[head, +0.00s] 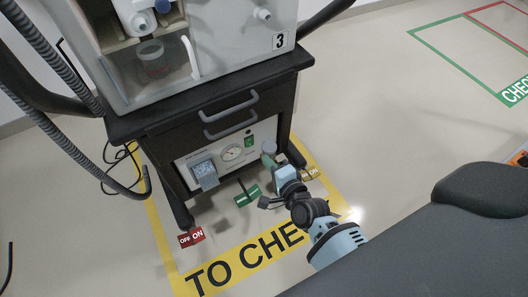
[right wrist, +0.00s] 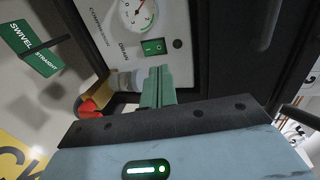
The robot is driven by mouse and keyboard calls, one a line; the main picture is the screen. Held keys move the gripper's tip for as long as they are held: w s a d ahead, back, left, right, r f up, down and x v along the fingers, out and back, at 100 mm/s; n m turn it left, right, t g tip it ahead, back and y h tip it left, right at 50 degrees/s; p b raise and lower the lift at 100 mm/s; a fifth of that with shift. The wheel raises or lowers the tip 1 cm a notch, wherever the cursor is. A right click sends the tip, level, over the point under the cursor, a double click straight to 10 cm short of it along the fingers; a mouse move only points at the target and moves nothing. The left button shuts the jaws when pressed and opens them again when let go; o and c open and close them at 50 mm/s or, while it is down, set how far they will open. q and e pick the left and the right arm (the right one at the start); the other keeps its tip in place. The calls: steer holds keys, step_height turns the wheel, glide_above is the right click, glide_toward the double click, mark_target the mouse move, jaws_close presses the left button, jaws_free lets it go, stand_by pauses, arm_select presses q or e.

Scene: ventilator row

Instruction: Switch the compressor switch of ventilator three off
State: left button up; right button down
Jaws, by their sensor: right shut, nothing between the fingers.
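Ventilator three (head: 225,70) stands on a dark cart, with a number 3 label at its upper right. The pale compressor panel (head: 228,165) is low on the cart. The compressor switch (head: 249,142) is a small green rocker right of the gauge. It shows larger in the right wrist view (right wrist: 153,46), but I cannot tell its position for sure. My right gripper (head: 267,160) is shut and empty in front of the panel's right part. In the right wrist view its green fingertips (right wrist: 158,72) lie just below the switch; contact cannot be told. My left gripper is out of view.
A round gauge (right wrist: 137,14) sits beside the switch. A drain fitting with a red end (right wrist: 90,107) is close left of my fingers. Hoses hang at left.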

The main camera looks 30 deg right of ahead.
steer(key=v, duration=0.2)
steer(key=r+p+v, duration=0.1)
steer(key=v, duration=0.1)
steer(key=shift+s, duration=0.1)
stand_by(0.3)
